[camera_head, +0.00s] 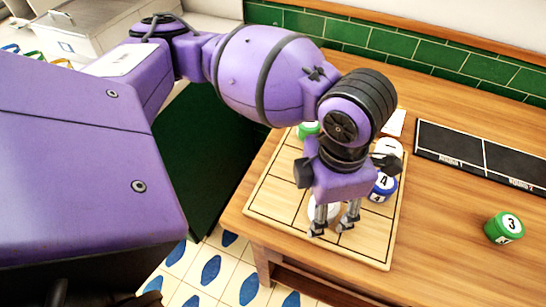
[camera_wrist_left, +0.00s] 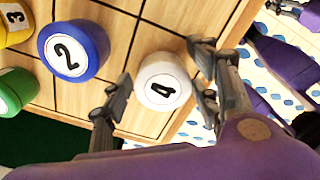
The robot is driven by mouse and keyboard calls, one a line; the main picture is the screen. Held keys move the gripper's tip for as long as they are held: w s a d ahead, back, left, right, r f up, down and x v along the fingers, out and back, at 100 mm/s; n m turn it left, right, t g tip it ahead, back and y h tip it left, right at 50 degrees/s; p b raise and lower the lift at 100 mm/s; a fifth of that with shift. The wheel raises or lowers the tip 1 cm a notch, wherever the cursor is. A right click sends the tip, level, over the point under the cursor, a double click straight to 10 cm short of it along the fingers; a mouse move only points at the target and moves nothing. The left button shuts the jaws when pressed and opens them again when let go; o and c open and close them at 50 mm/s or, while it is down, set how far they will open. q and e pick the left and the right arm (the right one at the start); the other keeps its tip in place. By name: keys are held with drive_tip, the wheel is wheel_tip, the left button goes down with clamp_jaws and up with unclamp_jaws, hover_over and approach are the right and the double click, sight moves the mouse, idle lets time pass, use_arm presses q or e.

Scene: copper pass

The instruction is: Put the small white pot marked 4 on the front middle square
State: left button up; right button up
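The white pot marked 4 (camera_wrist_left: 163,81) stands on the wooden grid board (camera_head: 284,224), in a square along its near edge. In the head view this white pot (camera_head: 322,210) is partly hidden by my left gripper (camera_head: 334,227). My left gripper is pointed down and open, with one finger on either side of the pot. In the left wrist view, a gap shows between the left finger and the pot; whether the right finger touches it is unclear. Purple and black parts of mine show at the top right of that view; the state of my right gripper cannot be made out.
A blue pot marked 4 (camera_head: 384,187) and a white pot (camera_head: 388,148) stand to the right. A green pot (camera_head: 308,130) stands at the back. The wrist view shows a blue pot marked 2 (camera_wrist_left: 73,50) and a yellow pot (camera_wrist_left: 14,24).

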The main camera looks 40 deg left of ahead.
use_arm(q)
drive_tip(key=shift+r, duration=0.1)
wheel_tip(320, 180, up, 12)
drive_tip(key=p, duration=0.2)
drive_tip(key=shift+r, duration=0.15)
use_arm(e)
drive_tip(key=shift+w+r, duration=0.2)
drive_tip(key=shift+r, duration=0.4)
drive_tip(key=shift+w+r, duration=0.2)
drive_tip(key=shift+r, duration=0.35)
drive_tip(key=shift+d, duration=0.1)
